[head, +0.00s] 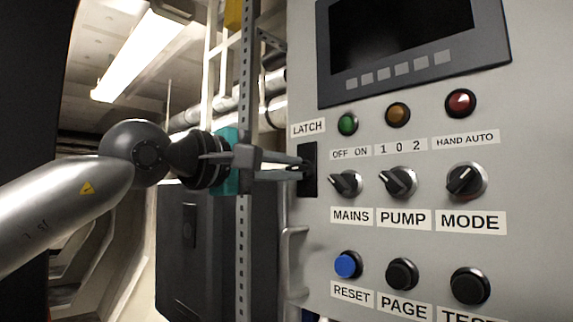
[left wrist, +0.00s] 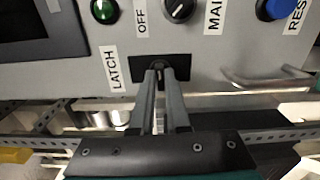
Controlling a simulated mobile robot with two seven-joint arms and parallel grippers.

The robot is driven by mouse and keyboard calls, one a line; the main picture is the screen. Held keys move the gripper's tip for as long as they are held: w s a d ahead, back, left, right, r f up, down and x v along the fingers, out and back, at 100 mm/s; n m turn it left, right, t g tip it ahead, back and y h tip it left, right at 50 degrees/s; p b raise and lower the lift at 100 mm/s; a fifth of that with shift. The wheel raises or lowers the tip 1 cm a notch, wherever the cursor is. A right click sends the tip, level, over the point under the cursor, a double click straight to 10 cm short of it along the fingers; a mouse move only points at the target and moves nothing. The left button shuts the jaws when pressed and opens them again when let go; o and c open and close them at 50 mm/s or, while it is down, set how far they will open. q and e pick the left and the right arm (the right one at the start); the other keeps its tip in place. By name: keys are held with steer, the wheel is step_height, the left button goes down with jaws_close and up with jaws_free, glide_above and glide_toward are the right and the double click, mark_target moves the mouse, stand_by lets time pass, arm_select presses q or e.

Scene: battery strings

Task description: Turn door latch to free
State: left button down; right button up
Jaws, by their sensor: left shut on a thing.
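The door latch (head: 310,170) is a black plate on the left edge of the grey panel door, below the LATCH label (head: 308,128). In the left wrist view the latch plate (left wrist: 143,70) lies under the fingertips, beside its LATCH label (left wrist: 114,69). My left gripper (head: 299,169) reaches in from the left with its fingers at the latch. In the left wrist view its fingertips (left wrist: 158,69) are shut on the small latch knob, which they mostly hide. The knob's turn angle cannot be made out. My right gripper is not in view.
MAINS (head: 345,184), PUMP (head: 398,182) and MODE (head: 466,181) knobs sit right of the latch, with lamps above and buttons below. A door handle (head: 292,262) juts out below the latch. A perforated metal upright (head: 244,270) stands close by my left gripper.

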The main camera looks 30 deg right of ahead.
arm_select(q)
steer(key=shift+m, duration=0.4)
steer(key=c, duration=0.9)
jaws_free()
steer(key=shift+a, duration=0.1)
steer(key=shift+s+a, duration=0.15)
steer(key=shift+a, duration=0.15)
steer(key=b+v, duration=0.4)
steer(key=v, duration=1)
steer(key=shift+a, duration=0.25)
steer(key=shift+s, duration=0.15)
